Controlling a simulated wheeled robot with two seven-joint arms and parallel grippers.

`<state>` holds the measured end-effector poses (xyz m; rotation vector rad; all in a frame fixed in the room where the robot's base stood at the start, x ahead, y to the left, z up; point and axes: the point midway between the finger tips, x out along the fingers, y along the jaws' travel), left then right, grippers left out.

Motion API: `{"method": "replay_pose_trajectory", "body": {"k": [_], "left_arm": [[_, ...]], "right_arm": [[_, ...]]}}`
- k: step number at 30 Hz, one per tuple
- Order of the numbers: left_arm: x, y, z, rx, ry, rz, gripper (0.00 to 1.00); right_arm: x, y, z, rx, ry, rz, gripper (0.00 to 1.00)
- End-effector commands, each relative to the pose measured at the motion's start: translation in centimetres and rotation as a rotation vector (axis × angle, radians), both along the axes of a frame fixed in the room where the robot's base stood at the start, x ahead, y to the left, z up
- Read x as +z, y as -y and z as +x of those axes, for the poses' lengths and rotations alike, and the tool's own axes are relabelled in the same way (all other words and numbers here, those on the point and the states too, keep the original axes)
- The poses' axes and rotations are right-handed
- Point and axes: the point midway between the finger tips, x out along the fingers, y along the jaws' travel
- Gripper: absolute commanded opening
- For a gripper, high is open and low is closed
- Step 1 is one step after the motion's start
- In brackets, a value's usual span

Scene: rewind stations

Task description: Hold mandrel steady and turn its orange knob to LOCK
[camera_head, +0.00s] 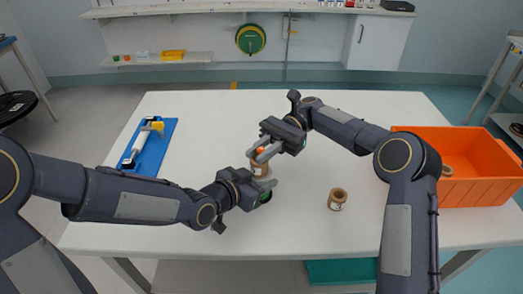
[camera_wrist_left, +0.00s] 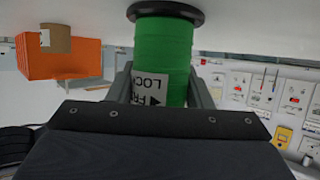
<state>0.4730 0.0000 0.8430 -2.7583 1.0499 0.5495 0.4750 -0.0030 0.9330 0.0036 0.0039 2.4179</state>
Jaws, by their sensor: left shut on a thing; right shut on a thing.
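The mandrel is a green cylinder (camera_wrist_left: 165,50) on a black round base, upside down in the left wrist view. A white label on it reads LOCK, with a black arrow and partly hidden letters. My left gripper (camera_head: 266,186) is shut on the green cylinder, one finger on each side. In the head view a brown core (camera_head: 260,169) shows above the left fingers, apparently on the mandrel. The orange knob (camera_head: 260,150) is at the top, mostly hidden by my right gripper (camera_head: 265,151), which is shut on it. The knob's pointer cannot be made out.
A loose brown core (camera_head: 338,199) stands to the right on the white table (camera_head: 215,115). An orange crate (camera_head: 480,190) with a brown core inside is at the right edge. A blue tray (camera_head: 158,140) with a white and yellow tool lies at the left.

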Motion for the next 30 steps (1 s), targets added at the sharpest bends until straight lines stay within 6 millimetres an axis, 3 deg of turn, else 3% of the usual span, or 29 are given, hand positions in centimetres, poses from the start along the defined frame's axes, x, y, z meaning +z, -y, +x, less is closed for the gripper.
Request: {"method": "replay_pose_trajectory", "body": {"k": [23, 24, 28, 30], "left_arm": [[0.0, 0.14, -0.04, -0.004, 0.002, -0.001, 0.16], [0.0, 0.14, -0.04, -0.004, 0.002, -0.001, 0.16], [0.0, 0.12, -0.03, -0.003, 0.001, -0.001, 0.16], [-0.01, 0.11, -0.03, -0.002, 0.001, -0.001, 0.16]], "right_arm": [[-0.1, 0.2, 0.25, 0.051, 0.004, 0.0, 0.0], [-0.1, 0.21, 0.25, 0.051, 0.004, 0.0, 0.21], [-0.07, 0.2, 0.24, 0.051, 0.004, 0.0, 0.36], [-0.05, 0.2, 0.22, 0.052, 0.004, 0.0, 0.36]]}}
